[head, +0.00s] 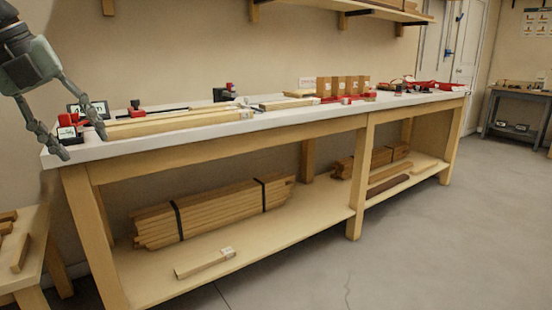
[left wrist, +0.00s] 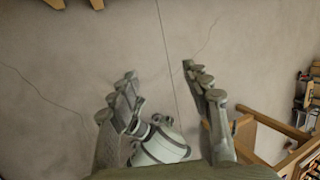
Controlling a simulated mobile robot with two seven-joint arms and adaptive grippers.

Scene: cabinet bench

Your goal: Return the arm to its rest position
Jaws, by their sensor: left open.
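My left gripper (head: 84,147) hangs at the left of the head view, in front of the bench's left end. Its fingers are spread apart and nothing is between them. In the left wrist view the two fingers of my left gripper (left wrist: 163,84) are also apart, with bare grey floor behind them. A rounded grey-white part of my own body shows below and between them. My right gripper is in neither view.
A long workbench (head: 300,127) runs along the wall, with wood boards (head: 180,122) and red tools on top. Bundled planks (head: 210,213) lie on its lower shelf. A low wooden stand (head: 35,255) is at the lower left. The floor (head: 430,250) at right is clear.

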